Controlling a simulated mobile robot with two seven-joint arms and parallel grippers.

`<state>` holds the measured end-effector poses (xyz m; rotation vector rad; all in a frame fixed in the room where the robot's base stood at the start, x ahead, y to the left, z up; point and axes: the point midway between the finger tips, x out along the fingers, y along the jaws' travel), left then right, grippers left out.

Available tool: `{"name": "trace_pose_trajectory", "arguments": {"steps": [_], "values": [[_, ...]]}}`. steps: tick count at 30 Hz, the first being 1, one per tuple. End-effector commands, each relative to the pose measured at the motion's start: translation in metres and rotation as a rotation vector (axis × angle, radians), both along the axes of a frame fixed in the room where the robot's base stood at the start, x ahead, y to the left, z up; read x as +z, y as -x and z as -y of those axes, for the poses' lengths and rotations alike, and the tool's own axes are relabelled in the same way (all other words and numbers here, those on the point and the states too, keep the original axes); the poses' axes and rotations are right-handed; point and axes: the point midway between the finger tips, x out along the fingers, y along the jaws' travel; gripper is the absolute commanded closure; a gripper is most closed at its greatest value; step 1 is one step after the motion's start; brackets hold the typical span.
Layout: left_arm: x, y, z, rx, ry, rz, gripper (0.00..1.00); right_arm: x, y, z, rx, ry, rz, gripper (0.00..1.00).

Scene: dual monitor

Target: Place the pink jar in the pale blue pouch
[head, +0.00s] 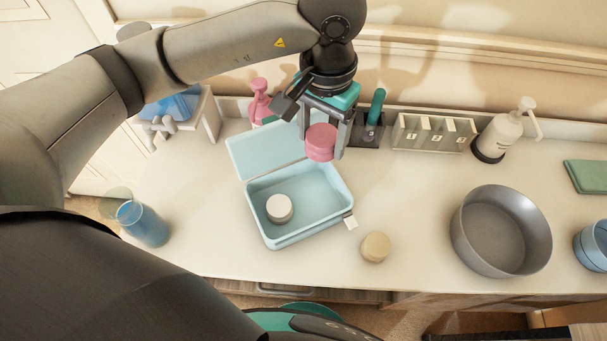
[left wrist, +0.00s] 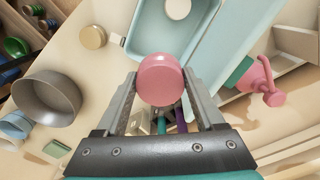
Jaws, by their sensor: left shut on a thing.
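The pink jar (head: 321,142) is held between the fingers of my left gripper (head: 325,130), in the air above the far right side of the pouch. It also shows in the left wrist view (left wrist: 160,80), between both fingers. The pale blue pouch (head: 335,203) lies open on the counter, its lid (head: 262,150) folded back toward the wall. A white round jar (head: 279,208) stands inside the pouch, toward its left; it also shows in the left wrist view (left wrist: 177,8). My right gripper is not in view.
A beige jar (head: 375,247) stands right of the pouch, near the front edge. A grey bowl (head: 501,231) is further right. A pink pump bottle (head: 260,100), a divided holder (head: 432,133) and a soap dispenser (head: 505,130) line the back. A blue cup (head: 143,223) is at left.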

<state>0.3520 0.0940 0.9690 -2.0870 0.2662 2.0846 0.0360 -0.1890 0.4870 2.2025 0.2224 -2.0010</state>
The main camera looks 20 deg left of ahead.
Motion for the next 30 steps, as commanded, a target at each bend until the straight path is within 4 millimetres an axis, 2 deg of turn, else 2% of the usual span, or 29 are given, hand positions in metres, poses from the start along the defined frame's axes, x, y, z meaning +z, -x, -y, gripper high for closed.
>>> {"name": "trace_pose_trajectory", "arguments": {"steps": [3,13,16,23,30], "values": [[-0.034,0.002,0.0,0.002,-0.001,-0.009,0.86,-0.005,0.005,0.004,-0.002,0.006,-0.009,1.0],[-0.119,0.002,0.0,0.003,-0.001,-0.006,0.86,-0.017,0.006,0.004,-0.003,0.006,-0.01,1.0],[-0.134,0.001,0.0,0.002,-0.001,-0.003,0.86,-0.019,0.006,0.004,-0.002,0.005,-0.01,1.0],[-0.15,0.001,0.0,0.002,-0.001,-0.002,0.86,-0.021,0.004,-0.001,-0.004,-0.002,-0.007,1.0],[-0.184,0.001,0.0,0.002,-0.001,-0.003,0.86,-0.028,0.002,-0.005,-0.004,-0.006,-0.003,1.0]]}}
